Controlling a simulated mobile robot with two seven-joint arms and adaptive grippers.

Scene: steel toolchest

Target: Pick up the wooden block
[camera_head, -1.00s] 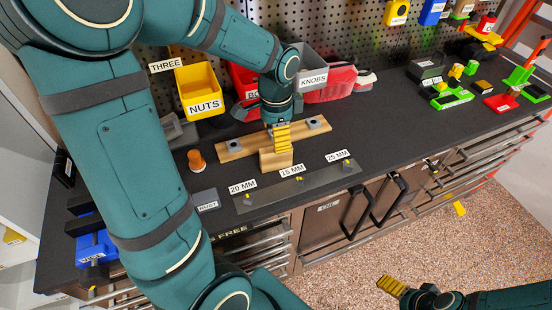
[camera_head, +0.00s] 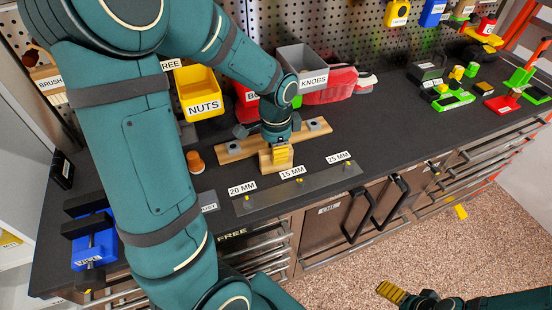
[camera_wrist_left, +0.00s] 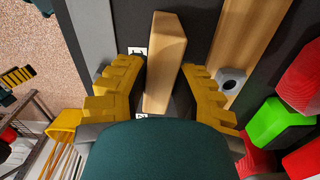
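The wooden block (camera_head: 265,160) stands on the dark worktop in front of a long wooden board (camera_head: 232,154). My left gripper (camera_head: 281,154) is low at the block, its yellow fingers covering part of it in the head view. In the left wrist view, the block (camera_wrist_left: 163,60) lies between the two spread fingers of this gripper (camera_wrist_left: 160,88). A gap shows on the left side; contact on the right is unclear. My right gripper (camera_head: 392,292) is over the floor at lower right, away from the block.
The board carries two metal fittings. A steel strip (camera_head: 318,188) labelled 20, 15 and 25 MM lies in front. Behind are a yellow NUTS bin (camera_head: 198,92), a grey KNOBS bin (camera_head: 305,68) and a red item (camera_head: 335,85).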

